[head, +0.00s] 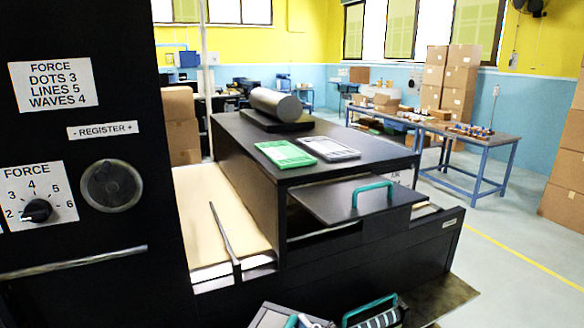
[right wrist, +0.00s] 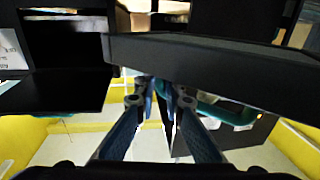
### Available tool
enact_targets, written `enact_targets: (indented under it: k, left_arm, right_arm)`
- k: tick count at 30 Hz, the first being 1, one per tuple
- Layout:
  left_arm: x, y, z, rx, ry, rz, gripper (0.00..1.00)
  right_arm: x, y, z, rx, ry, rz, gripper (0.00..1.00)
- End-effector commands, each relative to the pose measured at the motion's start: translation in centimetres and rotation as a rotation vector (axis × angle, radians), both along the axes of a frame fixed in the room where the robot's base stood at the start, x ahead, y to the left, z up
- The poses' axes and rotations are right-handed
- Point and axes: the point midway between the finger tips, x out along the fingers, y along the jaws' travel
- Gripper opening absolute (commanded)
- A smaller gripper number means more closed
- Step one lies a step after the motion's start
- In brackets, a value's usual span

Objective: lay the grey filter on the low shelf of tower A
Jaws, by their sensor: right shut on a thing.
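The grey filter (head: 329,148) is a light grey framed panel lying flat on the black cabinet top (head: 235,133). A green panel (head: 285,154) lies close to its left. No gripper is near either. In the right wrist view my right gripper (right wrist: 160,98) is shut on a teal handle (right wrist: 230,112) beside a black panel (right wrist: 220,75). Grey machine parts (head: 280,316) and another teal handle (head: 370,309) show at the bottom of the head view, cut off; I cannot tell what they belong to. I see no label for tower A and cannot identify its low shelf.
A black slab with a teal handle (head: 376,194) juts from the cabinet front. A grey roll (head: 276,103) lies behind the panels. A black control panel (head: 90,160) stands close at left. Worktables (head: 470,138) and boxes (head: 450,75) are farther back; floor at right is clear.

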Motion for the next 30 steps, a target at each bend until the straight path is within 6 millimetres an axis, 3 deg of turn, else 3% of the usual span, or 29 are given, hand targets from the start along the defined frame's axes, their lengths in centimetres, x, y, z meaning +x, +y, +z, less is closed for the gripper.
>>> enact_targets:
  k: [10,19,24,30]
  left_arm:
    - [0.0,0.0,0.0,0.000,0.000,0.000,0.27]
    - [0.0,0.0,0.0,0.000,0.000,0.000,0.27]
    - [0.0,0.0,0.0,0.000,0.000,0.000,0.27]
    - [0.0,0.0,0.0,0.000,0.000,0.000,0.27]
  right_arm:
    - [0.8,-8.0,-2.7,0.006,0.008,-0.293,0.00]
    - [-0.1,-15.2,-5.3,0.002,0.005,-0.520,0.00]
    - [-0.6,-17.0,-5.9,0.001,-0.001,-0.576,0.00]
    - [-0.7,-17.4,-6.1,0.004,0.001,-0.587,0.00]
